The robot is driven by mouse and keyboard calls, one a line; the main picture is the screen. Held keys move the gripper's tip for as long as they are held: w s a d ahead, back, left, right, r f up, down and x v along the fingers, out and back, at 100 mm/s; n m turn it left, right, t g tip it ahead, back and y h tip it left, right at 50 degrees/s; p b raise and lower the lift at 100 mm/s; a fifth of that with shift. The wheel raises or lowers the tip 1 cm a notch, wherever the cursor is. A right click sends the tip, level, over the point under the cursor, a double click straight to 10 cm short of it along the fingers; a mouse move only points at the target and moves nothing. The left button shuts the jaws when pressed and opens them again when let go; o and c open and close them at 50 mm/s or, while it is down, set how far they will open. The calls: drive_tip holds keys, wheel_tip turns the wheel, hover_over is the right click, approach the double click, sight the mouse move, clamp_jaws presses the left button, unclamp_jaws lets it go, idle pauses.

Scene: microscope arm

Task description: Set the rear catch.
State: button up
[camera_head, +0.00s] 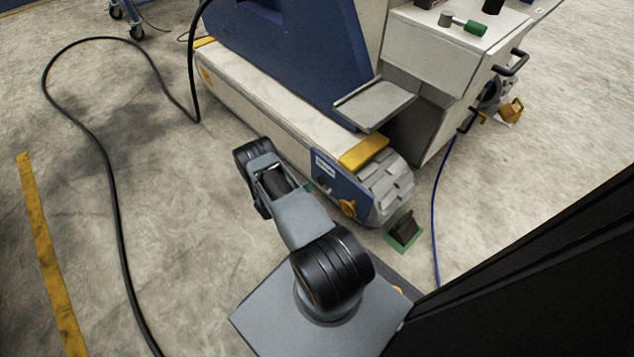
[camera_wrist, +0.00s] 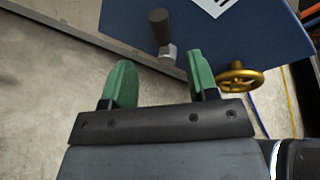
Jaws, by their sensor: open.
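In the wrist view, a dark cylindrical knob on a pale metal base (camera_wrist: 160,28) stands out from a blue panel (camera_wrist: 245,45); it looks like the catch lever, though no marking names it. My gripper (camera_wrist: 160,76) has two green fingers, spread apart with nothing between them. The knob lies beyond the fingertips, roughly in line with the gap, and I see no contact. A gold handwheel (camera_wrist: 240,77) sits to the right of the right finger. In the head view, the blue panel (camera_head: 333,180) is at the machine's near end; my arm hides most of the gripper there.
The machine's long pale base (camera_head: 275,105) runs behind my arm. A ribbed grey part (camera_head: 390,187) and a yellow pad (camera_head: 363,152) adjoin the panel. A black wedge (camera_head: 403,229) lies on green floor marking. A black cable (camera_head: 110,180) loops at left; a blue cable (camera_head: 435,210) runs right.

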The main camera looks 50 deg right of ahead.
sight(323, 184)
drive_tip(key=b+x, duration=0.2)
drive_tip(key=x, duration=0.6)
drive_tip(key=shift+d+f, duration=0.1)
drive_tip(key=shift+d, duration=0.05)
drive_tip(key=shift+c, duration=0.4)
clamp_jaws()
drive_tip(key=shift+s, duration=0.1)
